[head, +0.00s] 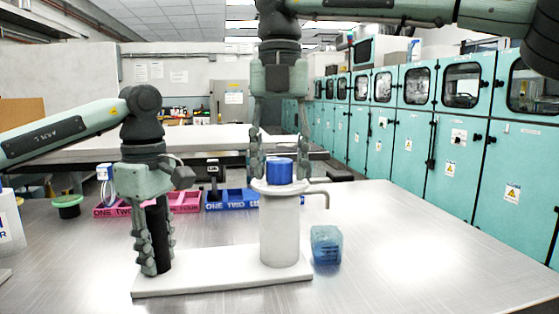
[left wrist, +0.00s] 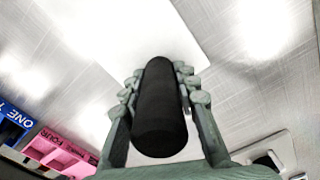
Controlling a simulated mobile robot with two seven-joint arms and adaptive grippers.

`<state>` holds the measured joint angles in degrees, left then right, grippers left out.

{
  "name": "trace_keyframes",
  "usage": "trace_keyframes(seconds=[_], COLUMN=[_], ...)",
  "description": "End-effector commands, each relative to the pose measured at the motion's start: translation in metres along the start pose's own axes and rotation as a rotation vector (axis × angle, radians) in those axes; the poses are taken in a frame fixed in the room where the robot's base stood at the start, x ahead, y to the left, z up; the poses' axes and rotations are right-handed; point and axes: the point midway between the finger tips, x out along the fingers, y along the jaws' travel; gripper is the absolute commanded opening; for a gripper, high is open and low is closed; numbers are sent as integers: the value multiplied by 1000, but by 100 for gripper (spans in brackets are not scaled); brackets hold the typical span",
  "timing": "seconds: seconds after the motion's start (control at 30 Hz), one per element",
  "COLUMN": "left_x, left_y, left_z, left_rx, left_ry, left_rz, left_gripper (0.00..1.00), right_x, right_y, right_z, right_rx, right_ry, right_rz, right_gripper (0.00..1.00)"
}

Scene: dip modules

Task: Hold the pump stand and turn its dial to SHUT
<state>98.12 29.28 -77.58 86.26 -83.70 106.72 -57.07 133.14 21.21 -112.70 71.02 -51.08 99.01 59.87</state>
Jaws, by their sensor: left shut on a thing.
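The pump stand has a white base plate (head: 220,278), a white cylinder (head: 280,232) with a spout to the right, a blue dial (head: 279,171) on top and a black post (head: 157,232) at its left end. My left gripper (head: 154,262) is shut on the black post; the left wrist view shows the post (left wrist: 160,110) between its fingers. My right gripper (head: 279,172) points down over the dial, its fingers spread to either side with gaps. The dial's markings cannot be read.
A blue ribbed block (head: 326,245) stands just right of the cylinder. Behind are a pink tray (head: 185,203) and a blue tray (head: 228,200) with labelled compartments. A green-topped round item (head: 67,203) is at the back left. The table's right side is clear.

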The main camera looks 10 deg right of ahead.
Motion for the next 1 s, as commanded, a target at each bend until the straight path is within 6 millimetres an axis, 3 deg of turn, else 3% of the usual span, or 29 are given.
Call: trace_keyframes(seconds=[0.03, 0.27, 0.63, 1.0], left_x=[0, 0, 0, 0], left_y=[0, 0, 0, 0], left_z=[0, 0, 0, 0], left_rx=[-1, -1, -1, 0], left_ry=[0, 1, 1, 0], left_rz=[0, 0, 0, 1], left_gripper=[0, 0, 0, 0], right_x=[0, 0, 0, 0], right_y=[0, 0, 0, 1], right_z=[0, 0, 0, 0], right_rx=[0, -1, -74, -344], right_ry=[0, 0, 2, 3], right_rz=[0, 0, 1, 2], right_gripper=[35, 7, 6, 6])
